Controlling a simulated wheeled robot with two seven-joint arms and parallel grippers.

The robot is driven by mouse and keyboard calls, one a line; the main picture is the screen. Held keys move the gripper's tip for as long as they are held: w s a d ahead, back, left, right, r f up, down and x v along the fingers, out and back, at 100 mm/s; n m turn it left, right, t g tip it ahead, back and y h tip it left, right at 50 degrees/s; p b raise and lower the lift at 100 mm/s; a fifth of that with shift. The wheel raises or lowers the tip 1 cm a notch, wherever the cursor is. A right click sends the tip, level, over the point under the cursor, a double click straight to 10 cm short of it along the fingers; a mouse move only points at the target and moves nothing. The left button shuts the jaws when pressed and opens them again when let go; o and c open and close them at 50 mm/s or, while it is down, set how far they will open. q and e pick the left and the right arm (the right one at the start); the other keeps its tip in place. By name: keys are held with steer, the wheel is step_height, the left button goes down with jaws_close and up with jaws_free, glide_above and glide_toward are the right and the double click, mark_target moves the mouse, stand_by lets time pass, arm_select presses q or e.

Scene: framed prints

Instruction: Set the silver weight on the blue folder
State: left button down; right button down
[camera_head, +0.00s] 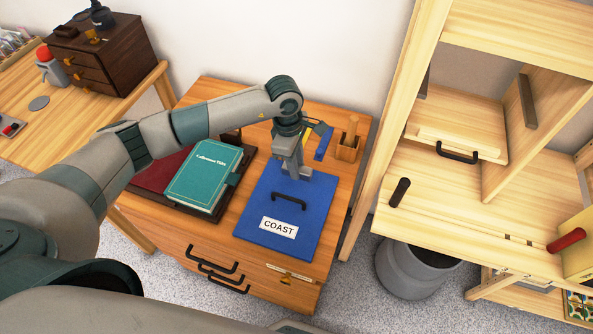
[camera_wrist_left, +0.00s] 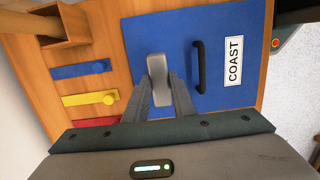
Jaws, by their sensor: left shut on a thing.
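The blue folder (camera_head: 265,208), labelled COAST and fitted with a black handle (camera_head: 289,201), lies on the wooden cabinet top. It also fills much of the left wrist view (camera_wrist_left: 215,98). My left gripper (camera_head: 292,170) is over the far part of the folder, pointing down. In the left wrist view its fingers (camera_wrist_left: 160,95) are shut on the silver weight (camera_wrist_left: 157,66), a grey rounded block beside the handle. The weight is at or just above the folder; I cannot tell whether it touches. My right gripper is not in view.
A green book (camera_head: 205,176) lies on a dark red item left of the folder. A wooden holder (camera_head: 347,152) and coloured strips (camera_wrist_left: 82,69) sit beyond the folder. A wooden shelf unit (camera_head: 440,200) stands right, with a grey bin (camera_head: 408,272) below.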

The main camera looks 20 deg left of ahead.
arm_select(q)
steer(key=shift+f+p, duration=0.45)
steer(key=shift+f, duration=0.2)
step_height(320, 180, down, 2)
steer(key=shift+p, duration=0.45)
steer(key=shift+f, duration=0.35)
steer(key=shift+f, duration=0.1)
steer(key=shift+f, duration=0.1)
steer(key=c, duration=1.5)
jaws_free()
